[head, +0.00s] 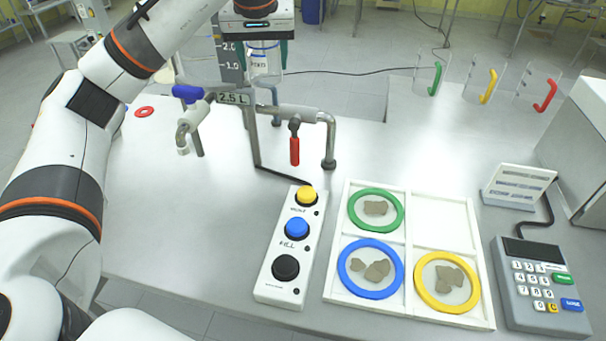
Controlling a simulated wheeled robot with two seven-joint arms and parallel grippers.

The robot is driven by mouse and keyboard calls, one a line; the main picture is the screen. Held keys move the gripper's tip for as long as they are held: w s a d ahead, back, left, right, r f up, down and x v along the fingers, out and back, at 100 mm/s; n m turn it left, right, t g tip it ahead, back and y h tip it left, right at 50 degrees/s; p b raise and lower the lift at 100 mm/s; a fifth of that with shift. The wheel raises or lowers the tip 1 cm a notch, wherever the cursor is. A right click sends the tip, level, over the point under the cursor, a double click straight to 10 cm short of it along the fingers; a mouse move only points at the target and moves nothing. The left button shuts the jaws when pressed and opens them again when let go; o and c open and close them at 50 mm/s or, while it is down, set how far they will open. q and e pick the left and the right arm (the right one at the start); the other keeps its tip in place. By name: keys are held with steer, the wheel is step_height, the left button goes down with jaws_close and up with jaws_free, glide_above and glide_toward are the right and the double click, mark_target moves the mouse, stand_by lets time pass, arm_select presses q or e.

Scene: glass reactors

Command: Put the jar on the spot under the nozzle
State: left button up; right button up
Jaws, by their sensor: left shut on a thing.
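My left gripper (262,45) is at the top of the head view, just below its wrist. It is shut on a clear jar (264,63) with blue lettering, which hangs upright above the far part of the bench. The fingertips are hard to make out. Below and left of the jar stands pipework with a blue valve handle (187,92), a down-turned nozzle (183,148) at the left and a red lever (294,150) at the right. A spot under the nozzle is not clearly visible. My right gripper is not in view.
A button box (268,272) stands in front of the pipework. Right of it is a white tray (447,222) with green, blue and yellow rings and brown pieces. A keypad (512,280) is at the right. A red ring (145,112) lies at the left.

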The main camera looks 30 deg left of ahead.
mark_target(266, 84)
arm_select(q)
step_height(266, 84, down, 7)
steer(key=shift+w+f+b, duration=0.1)
steer(key=shift+b, duration=0.5)
steer(key=shift+f+p, duration=0.75)
steer(key=shift+f, duration=9.4)
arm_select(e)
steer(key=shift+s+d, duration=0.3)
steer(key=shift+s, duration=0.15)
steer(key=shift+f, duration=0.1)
arm_select(q)
steer(key=o, duration=0.6)
steer(key=shift+f, duration=0.15)
steer(key=o, duration=0.4)
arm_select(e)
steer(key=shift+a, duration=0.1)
arm_select(q)
steer(key=shift+d, duration=0.1)
